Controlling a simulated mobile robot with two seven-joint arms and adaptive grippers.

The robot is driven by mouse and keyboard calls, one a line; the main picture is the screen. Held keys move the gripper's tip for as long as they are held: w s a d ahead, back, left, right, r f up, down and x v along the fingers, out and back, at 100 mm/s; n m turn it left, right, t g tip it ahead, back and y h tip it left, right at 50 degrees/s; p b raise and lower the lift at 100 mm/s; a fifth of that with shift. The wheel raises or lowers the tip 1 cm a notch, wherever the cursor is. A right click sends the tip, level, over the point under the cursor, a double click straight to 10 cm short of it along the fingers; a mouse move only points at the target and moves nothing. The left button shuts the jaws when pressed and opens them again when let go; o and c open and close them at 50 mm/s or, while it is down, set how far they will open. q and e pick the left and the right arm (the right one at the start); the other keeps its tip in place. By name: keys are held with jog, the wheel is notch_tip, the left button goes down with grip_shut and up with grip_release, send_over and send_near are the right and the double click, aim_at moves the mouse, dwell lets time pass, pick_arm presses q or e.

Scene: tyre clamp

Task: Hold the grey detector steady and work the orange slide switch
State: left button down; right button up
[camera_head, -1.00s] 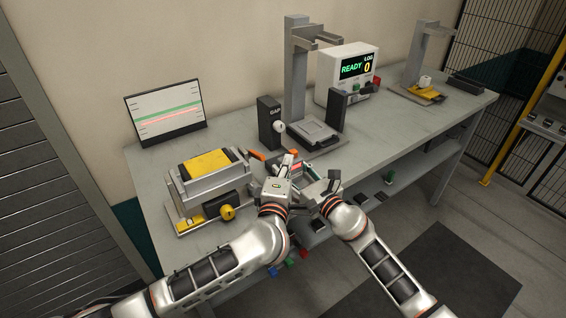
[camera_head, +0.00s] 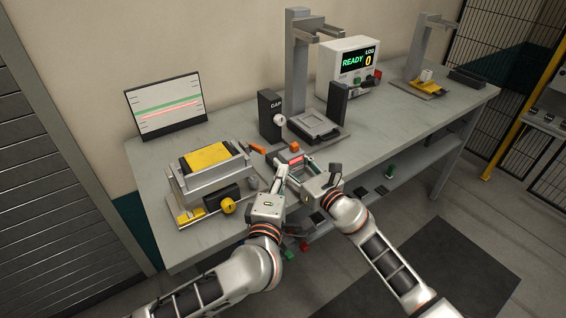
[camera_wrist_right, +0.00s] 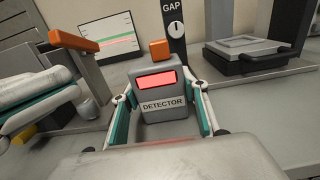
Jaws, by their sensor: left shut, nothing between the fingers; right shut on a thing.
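The grey detector (camera_wrist_right: 160,88) stands upright in the right wrist view, its label and lit red display facing me. The orange slide switch (camera_wrist_right: 161,49) sits on its top; it also shows in the head view (camera_head: 295,146). My right gripper (camera_wrist_right: 161,117) is shut on the detector, one teal-padded finger on each side. In the head view, my right gripper (camera_head: 307,168) partly hides the detector's lower part. My left gripper (camera_head: 281,167) is shut and empty just left of the detector. Its fingers also fill the left of the right wrist view (camera_wrist_right: 60,110), apart from the switch.
A fixture with a yellow top (camera_head: 207,158) and yellow knob stands left on the bench. An orange-ended item (camera_head: 257,148) lies between it and the detector. Behind are a black GAP post (camera_head: 269,112), a press stand (camera_head: 296,65) and a READY display box (camera_head: 348,68).

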jog(key=o, duration=1.1)
